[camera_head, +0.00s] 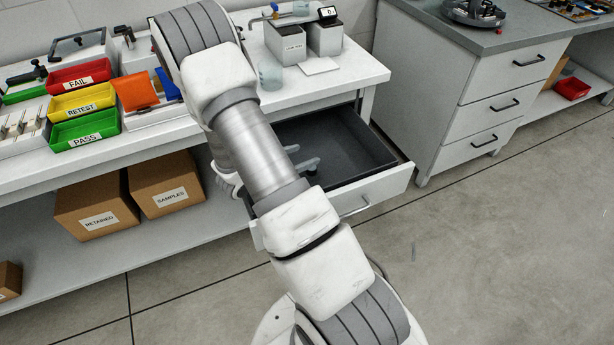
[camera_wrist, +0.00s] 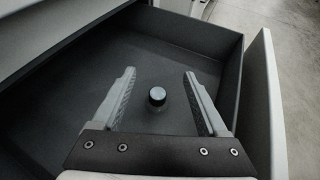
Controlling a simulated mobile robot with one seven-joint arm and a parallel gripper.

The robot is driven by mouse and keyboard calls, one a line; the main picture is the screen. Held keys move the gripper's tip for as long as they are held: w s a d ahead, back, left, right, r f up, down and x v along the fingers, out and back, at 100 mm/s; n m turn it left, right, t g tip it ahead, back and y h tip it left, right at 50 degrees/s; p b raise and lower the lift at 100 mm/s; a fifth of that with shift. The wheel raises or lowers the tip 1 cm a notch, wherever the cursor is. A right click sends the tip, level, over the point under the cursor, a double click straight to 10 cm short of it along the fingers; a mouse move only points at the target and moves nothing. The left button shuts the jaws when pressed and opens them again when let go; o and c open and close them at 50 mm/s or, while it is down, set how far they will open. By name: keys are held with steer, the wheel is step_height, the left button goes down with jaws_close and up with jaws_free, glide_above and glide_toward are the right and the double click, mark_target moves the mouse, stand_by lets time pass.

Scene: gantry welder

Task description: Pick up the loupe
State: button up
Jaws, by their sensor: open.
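A small dark cylinder with a pale, glassy top, which looks like the loupe (camera_wrist: 157,96), stands on the dark floor of the open drawer (camera_wrist: 150,47) in the wrist view. My gripper (camera_wrist: 158,74) is open above the drawer floor, its two fingers to the left and right of the loupe with clear gaps on both sides. I cannot tell the exact height of the fingertips over the floor.
The drawer walls and front panel (camera_head: 360,195) stand close around my gripper. The white bench top (camera_head: 345,75) overhangs the drawer's back. Red (camera_head: 78,77), yellow (camera_head: 84,102) and green (camera_head: 85,130) trays stand on the bench at left. A drawer cabinet (camera_head: 480,120) stands at right.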

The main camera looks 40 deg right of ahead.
step_height(320, 180, down, 7)
steer(key=shift+r+b, duration=0.1)
steer(key=shift+b, duration=0.7)
steer(key=shift+w+d, duration=0.1)
steer(key=shift+d, duration=0.5)
steer(key=b+x, duration=0.1)
steer(key=x, duration=0.5)
steer(key=shift+d, duration=0.1)
steer(key=shift+c, duration=0.2)
jaws_close()
